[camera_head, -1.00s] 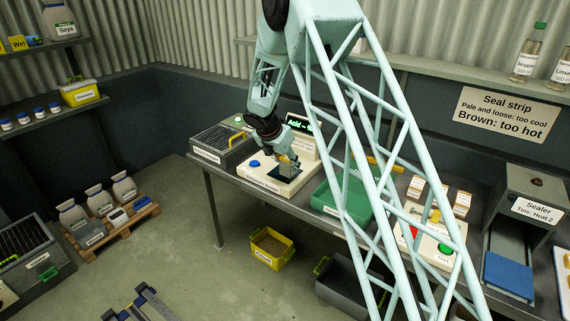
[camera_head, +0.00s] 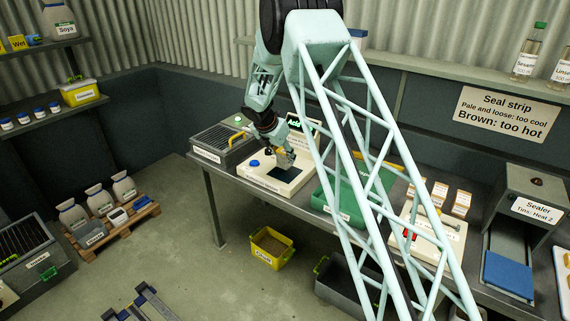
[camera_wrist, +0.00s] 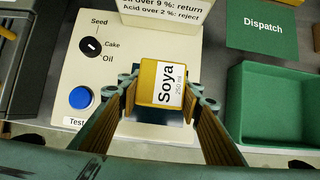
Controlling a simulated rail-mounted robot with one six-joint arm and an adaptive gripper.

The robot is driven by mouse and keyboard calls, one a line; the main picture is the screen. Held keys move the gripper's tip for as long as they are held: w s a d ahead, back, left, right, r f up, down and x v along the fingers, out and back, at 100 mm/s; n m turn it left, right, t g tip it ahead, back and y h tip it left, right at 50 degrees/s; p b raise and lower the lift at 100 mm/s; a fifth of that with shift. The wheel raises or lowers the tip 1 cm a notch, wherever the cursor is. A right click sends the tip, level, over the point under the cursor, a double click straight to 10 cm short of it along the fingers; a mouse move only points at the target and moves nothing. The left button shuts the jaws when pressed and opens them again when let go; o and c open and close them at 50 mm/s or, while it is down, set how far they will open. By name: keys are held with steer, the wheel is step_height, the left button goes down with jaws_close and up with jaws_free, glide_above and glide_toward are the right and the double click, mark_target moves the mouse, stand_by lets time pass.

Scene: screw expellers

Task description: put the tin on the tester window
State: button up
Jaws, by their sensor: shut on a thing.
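The tin, yellow with a white Soya 250 ml label (camera_wrist: 162,84), is between the fingers of my gripper (camera_wrist: 160,97) in the wrist view. In the head view my gripper (camera_head: 285,160) is over the cream tester (camera_head: 262,184), and the tin is too small there to make out well. The tester window (camera_head: 281,172) is a dark square in the tester's top, just below my gripper. In the wrist view the tin and fingers hide much of the window (camera_wrist: 152,132). The tin seems above the window; the exact gap cannot be told.
The tester has a blue button (camera_wrist: 82,97) and a black selector knob (camera_wrist: 91,46) to the left of the tin, and an upright display behind. A green Dispatch tray (camera_wrist: 280,142) lies to the right. A dark ribbed-top unit (camera_head: 222,142) stands left of the tester.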

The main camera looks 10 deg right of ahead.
mark_target(285, 162)
steer(key=shift+f+b, duration=0.4)
steer(key=shift+f, duration=1.25)
steer(key=shift+f, duration=0.1)
steer(key=o, duration=1)
steer(key=shift+p+v, duration=0.75)
steer(key=shift+v, duration=5.3)
